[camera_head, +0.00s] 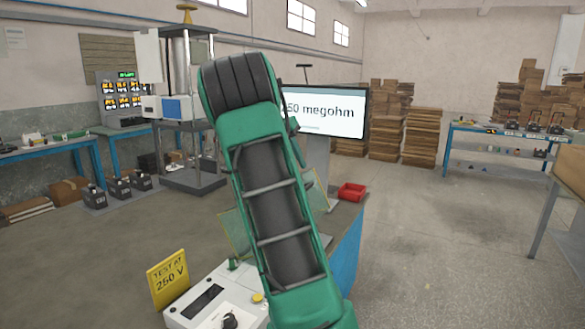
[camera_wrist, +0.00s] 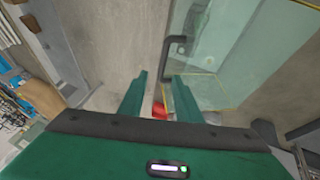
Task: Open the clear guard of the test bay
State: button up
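The clear guard (camera_wrist: 225,50), a see-through panel with yellow edges, fills the upper right of the wrist view. Its dark bar handle (camera_wrist: 170,58) lies just beyond my fingertips, nearer the right finger. My gripper (camera_wrist: 160,78) is open, its two green fingers apart with nothing held between them. I cannot tell whether a finger touches the handle. In the head view, parts of the clear guard (camera_head: 232,232) show on both sides of my green arm, which hides its middle, the handle and my gripper.
A white instrument (camera_head: 215,295) and a yellow "TEST AT 250 V" sign (camera_head: 168,278) stand at the front. A red tray (camera_head: 352,192) sits on the bench to the right. A screen (camera_head: 340,113) reading "50 megohm", partly hidden, stands behind. Open floor (camera_head: 450,240) lies right.

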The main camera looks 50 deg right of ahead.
jog(key=shift+v, duration=1.8)
jog(key=shift+w, duration=0.15)
